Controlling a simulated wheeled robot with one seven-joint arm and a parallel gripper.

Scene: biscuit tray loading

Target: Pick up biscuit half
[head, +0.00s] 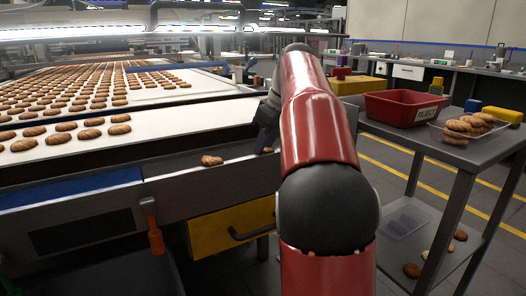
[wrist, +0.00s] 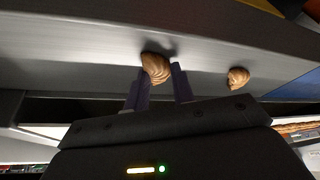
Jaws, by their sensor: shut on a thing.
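My gripper (wrist: 160,70) is shut on a brown biscuit half (wrist: 155,66), whose rounded part shows between the two dark purple fingertips in the wrist view. It is at the grey metal ledge along the conveyor's side; I cannot tell whether the held piece still touches the ledge. A second biscuit piece (wrist: 238,77) lies on the ledge to the right, apart from the fingers. In the head view this loose piece (head: 212,160) lies left of my gripper (head: 265,143), which is largely hidden behind my red arm.
The white conveyor (head: 180,128) carries many biscuits in rows at left. On the right, a grey table (head: 462,152) holds a red reject bin (head: 392,109) and a clear tray (head: 497,134) of biscuits. A lower shelf has a clear container (head: 405,222) and loose pieces. A yellow drawer (head: 225,230) sits below the ledge.

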